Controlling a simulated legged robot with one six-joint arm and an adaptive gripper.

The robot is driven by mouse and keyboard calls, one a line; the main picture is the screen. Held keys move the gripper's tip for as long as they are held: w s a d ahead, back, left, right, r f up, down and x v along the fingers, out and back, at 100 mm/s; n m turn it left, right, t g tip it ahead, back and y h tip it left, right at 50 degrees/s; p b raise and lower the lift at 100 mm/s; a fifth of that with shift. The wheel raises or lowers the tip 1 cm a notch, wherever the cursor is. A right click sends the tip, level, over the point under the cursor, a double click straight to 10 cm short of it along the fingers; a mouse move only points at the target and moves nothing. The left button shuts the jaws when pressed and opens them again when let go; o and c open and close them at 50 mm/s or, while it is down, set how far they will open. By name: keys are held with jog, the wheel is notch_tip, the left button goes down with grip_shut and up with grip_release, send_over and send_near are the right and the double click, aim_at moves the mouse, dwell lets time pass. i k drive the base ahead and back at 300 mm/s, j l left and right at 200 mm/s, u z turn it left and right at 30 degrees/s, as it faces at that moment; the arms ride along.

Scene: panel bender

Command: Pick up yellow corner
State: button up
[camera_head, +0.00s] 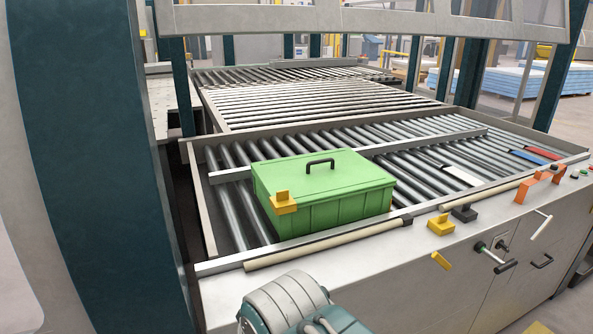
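A small yellow corner piece (440,225) sits on the grey front ledge of the machine, right of the green box. A second, more orange-yellow corner-shaped piece (283,203) shows at the front left of the green box (330,180); I cannot tell whether it is resting on the lid or fixed to the box. The box is closed, with a black handle on its lid, and stands on the rollers. Part of my arm shows at the bottom centre, below the ledge. My gripper is not in view.
A black block (464,213) sits beside the yellow corner piece. Orange blocks (540,184) stand farther right on the ledge. Handles and a small yellow part (441,261) project from the front panel (400,295). A dark teal post (95,150) rises at left.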

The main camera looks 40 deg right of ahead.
aim_at(440, 225)
jog(key=z, duration=2.2)
